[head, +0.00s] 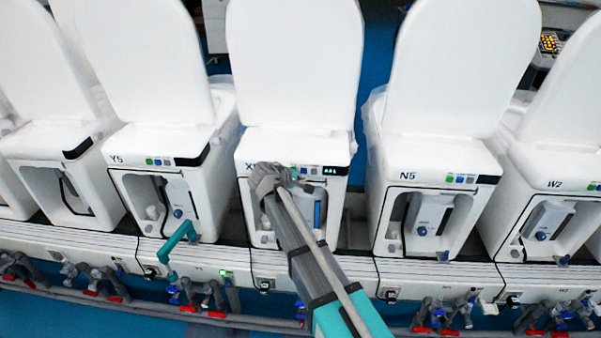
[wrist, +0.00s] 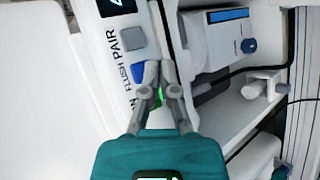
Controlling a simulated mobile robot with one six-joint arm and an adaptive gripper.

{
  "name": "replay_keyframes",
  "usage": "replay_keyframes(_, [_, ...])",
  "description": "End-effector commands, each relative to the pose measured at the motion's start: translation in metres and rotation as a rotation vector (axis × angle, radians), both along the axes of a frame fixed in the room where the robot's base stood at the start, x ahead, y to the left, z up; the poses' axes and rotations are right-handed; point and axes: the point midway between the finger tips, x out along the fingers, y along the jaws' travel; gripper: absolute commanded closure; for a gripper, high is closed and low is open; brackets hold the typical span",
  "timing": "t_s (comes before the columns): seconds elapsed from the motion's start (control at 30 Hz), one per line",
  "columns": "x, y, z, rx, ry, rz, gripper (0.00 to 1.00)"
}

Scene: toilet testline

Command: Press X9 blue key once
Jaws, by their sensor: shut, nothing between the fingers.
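The toilet in the middle of the head view (head: 295,150) has a label starting with "X"; the rest is hidden behind my gripper. In the wrist view its panel shows a blue key (wrist: 138,73) by the word FLUSH, a grey key (wrist: 133,40) by PAIR, and a green glow (wrist: 158,93) partly behind my fingers. My gripper (wrist: 160,68) is shut and empty, its fingertips just right of the blue key in the wrist view. I cannot tell whether they touch it. In the head view my gripper (head: 270,178) covers the left part of the panel.
Toilets Y5 (head: 160,140) and N5 (head: 435,165) stand on either side, with W2 (head: 553,172) at far right. A teal handle (head: 177,241) juts out in front of Y5. Below the panel is an open bay with a white unit (wrist: 212,38) and a black cable.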

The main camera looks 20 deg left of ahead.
Motion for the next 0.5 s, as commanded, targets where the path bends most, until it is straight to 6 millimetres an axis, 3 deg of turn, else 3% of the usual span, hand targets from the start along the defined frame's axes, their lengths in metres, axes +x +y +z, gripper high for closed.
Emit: replay_keyframes(0.5, [0.01,0.0023,0.0002,0.0,0.0,0.0,1.0])
